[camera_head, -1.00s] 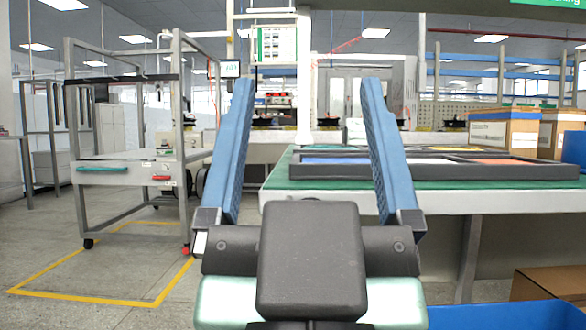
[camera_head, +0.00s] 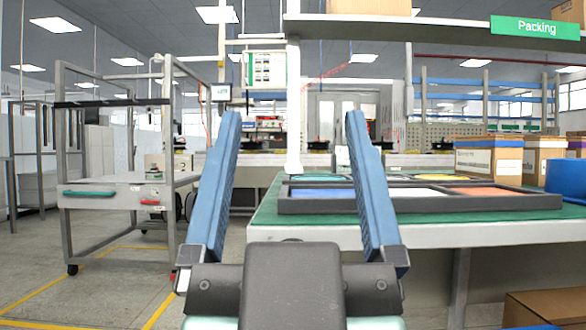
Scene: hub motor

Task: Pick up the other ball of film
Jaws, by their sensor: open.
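My gripper (camera_head: 292,128) is in front of the camera with its two long blue fingers spread wide and nothing between them. Its fingers point up and away, left of and in front of the green-topped packing table (camera_head: 330,232). No ball of film can be made out in this view. A black divided tray (camera_head: 420,205) lies on the table, with blue, white and orange compartment floors showing; the fingers partly cover its left end.
A grey wheeled cart (camera_head: 115,192) stands on the left by yellow floor lines. Cardboard boxes (camera_head: 488,158) and a blue bin (camera_head: 566,177) stand at the table's right. A shelf with a Packing sign (camera_head: 535,27) hangs above. A carton (camera_head: 545,308) is on the floor at lower right.

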